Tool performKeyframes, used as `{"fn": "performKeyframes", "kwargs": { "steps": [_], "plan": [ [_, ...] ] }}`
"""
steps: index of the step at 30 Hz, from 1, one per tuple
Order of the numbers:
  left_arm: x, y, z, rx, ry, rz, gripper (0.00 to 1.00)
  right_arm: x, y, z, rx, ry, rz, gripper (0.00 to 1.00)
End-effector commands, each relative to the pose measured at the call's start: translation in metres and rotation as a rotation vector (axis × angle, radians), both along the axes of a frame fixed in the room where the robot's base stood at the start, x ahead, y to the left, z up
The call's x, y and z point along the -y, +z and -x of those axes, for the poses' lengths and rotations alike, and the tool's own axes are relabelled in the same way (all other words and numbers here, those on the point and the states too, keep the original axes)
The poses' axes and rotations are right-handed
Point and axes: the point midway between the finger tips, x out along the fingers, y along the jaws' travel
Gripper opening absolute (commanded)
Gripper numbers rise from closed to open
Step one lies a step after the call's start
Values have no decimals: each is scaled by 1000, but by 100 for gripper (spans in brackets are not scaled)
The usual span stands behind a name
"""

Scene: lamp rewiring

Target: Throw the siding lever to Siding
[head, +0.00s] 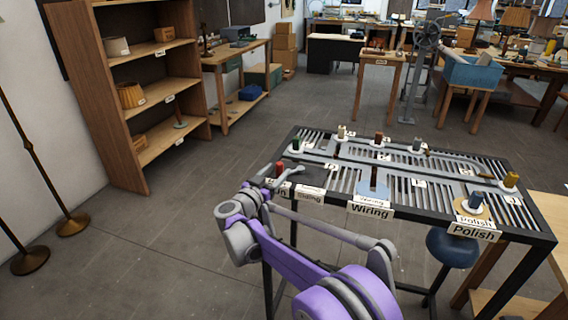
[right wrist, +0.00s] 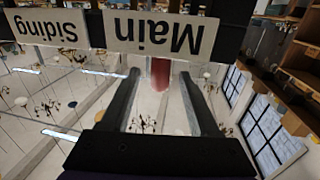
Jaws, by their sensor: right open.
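The lever shows as a small red handle (head: 280,169) at the near left corner of the slatted table, by the Main label, which is partly hidden by my arm. In the right wrist view the red handle (right wrist: 160,74) stands between the fingers of my right gripper (right wrist: 158,76), in front of or below the Main label (right wrist: 155,33). The fingers are open, with a gap on each side of the handle. In the head view my right gripper (head: 274,182) is at that corner. The Siding label (head: 310,194) is just right of it. My left gripper is not in view.
The slatted table (head: 540,228) carries a grey track and several coloured pegs on discs. Wiring (head: 370,210) and Polish (head: 474,231) labels hang on its front edge. A blue round stool (head: 452,249) stands under it. Shelves (head: 128,95) stand at the left; the floor between is clear.

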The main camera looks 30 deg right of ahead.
Motion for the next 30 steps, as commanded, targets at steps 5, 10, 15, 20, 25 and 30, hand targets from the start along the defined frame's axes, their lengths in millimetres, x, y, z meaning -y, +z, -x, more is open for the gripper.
{"fn": "performKeyframes", "kwargs": {
  "steps": [5,10,15,20,25,30],
  "plan": [
    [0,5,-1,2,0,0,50,28,1,-17,1,-1,0,62],
    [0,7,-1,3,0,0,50,42,1,-26,1,1,0,62],
    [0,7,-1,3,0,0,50,46,1,-28,1,2,0,62],
    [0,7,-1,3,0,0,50,46,1,-28,1,2,0,62],
    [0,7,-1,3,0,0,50,46,1,-28,1,2,1,36],
    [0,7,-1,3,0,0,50,45,1,-28,1,2,0,6]
  ]
}}
